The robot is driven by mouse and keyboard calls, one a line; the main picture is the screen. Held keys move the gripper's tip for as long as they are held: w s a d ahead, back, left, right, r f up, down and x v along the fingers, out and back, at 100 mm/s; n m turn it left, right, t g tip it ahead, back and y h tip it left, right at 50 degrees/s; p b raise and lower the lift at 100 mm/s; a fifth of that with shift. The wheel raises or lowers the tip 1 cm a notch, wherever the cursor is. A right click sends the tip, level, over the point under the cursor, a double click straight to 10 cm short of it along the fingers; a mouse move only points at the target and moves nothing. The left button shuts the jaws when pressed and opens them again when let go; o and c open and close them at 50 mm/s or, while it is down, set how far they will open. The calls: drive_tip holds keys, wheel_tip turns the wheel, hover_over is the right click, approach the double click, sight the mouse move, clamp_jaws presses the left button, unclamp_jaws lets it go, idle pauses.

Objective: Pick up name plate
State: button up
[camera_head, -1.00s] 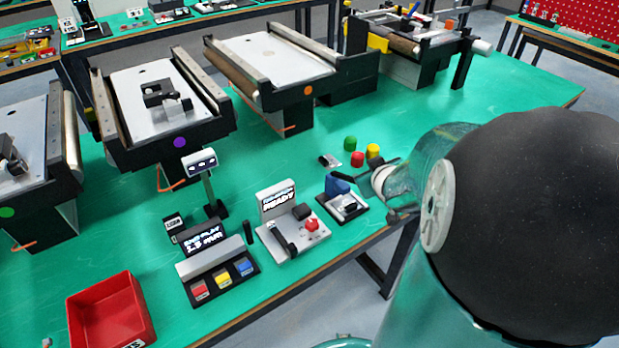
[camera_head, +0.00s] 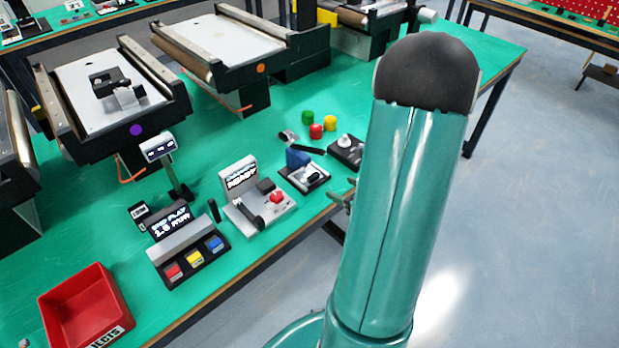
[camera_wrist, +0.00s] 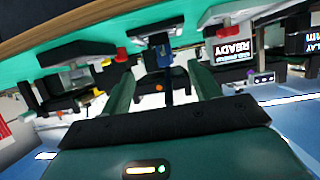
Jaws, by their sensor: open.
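I cannot surely tell which thing is the name plate. A small black block with a white lettered label (camera_head: 139,212) stands on the green table beside the lettered display box; it may be the name plate. My gripper (camera_wrist: 165,82) is open and empty in the wrist view, its two green fingers apart. In the head view, it shows only partly, beside my arm at the table's front edge, to the right of the labelled block and well apart from it. A blue-and-black device (camera_wrist: 160,45) appears beyond the fingers in the wrist view.
A red bin (camera_head: 85,310) stands at the front left. A button box (camera_head: 192,262), a READY console (camera_head: 258,208) and a blue-handled device (camera_head: 305,172) line the front edge. Red, green and yellow caps (camera_head: 317,131) lie behind. Conveyors (camera_head: 110,90) fill the back. The right table area is clear.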

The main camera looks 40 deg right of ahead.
sight(313, 175)
drive_tip(key=x, duration=1.3)
drive_tip(key=shift+r, duration=0.1)
drive_tip(key=c, duration=1.1)
drive_tip(key=shift+r, duration=0.1)
drive_tip(key=shift+c, duration=0.2)
drive_tip(key=shift+r, duration=0.45)
drive_tip(key=shift+s+d+r, duration=0.1)
drive_tip(key=shift+s+r, duration=0.05)
drive_tip(key=shift+r, duration=0.45)
drive_tip(key=shift+s+r, duration=0.2)
drive_tip(key=shift+r, duration=0.45)
drive_tip(key=s, duration=1.7)
drive_tip(key=shift+a, duration=0.25)
drive_tip(key=shift+s, duration=0.3)
